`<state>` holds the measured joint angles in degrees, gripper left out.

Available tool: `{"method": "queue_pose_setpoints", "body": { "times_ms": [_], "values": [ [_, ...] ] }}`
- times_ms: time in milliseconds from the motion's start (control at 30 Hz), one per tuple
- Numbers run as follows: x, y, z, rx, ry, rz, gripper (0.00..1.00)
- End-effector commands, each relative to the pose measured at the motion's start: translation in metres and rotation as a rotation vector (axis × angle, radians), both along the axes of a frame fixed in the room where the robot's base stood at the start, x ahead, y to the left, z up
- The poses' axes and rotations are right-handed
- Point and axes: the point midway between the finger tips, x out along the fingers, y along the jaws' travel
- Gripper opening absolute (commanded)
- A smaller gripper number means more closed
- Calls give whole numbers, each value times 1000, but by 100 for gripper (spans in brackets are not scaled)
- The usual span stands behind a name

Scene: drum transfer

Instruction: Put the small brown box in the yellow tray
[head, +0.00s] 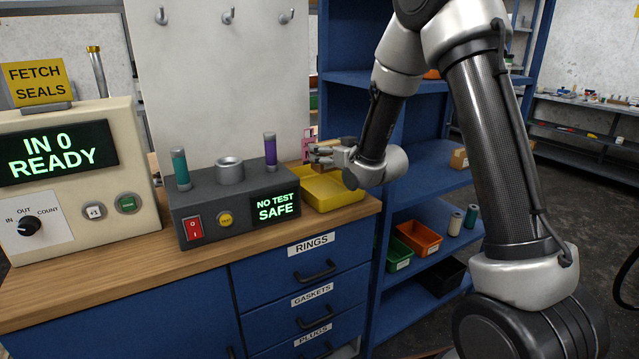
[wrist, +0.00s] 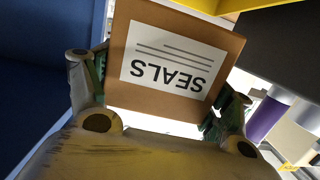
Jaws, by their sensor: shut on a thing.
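The small brown box (wrist: 172,95) fills the middle of the wrist view, with a white label reading SEALS upside down there. My gripper (head: 322,153) is shut on it, with one finger on each side of the box. A yellow edge, likely the tray, also shows at the top of the wrist view (wrist: 245,5).
A dark test unit (head: 235,205) with a teal and a purple cylinder stands left of the tray. A beige counter panel (head: 80,170) is farther left. Blue shelves (head: 432,165) with bins and another brown box (head: 459,159) stand to the right.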

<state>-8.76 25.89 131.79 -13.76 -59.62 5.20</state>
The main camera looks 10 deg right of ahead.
Motion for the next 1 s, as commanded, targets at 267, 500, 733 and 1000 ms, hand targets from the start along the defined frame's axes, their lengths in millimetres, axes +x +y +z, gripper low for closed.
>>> {"method": "queue_pose_setpoints", "body": {
  "times_ms": [267, 500, 733, 1000],
  "values": [
    [0, 0, -43, 1, 1, 0, 49],
    [0, 0, -79, 0, 3, 1, 49],
    [0, 0, -85, 0, -1, 0, 49],
    [0, 0, -89, 0, 1, 0, 49]
  ]
}}
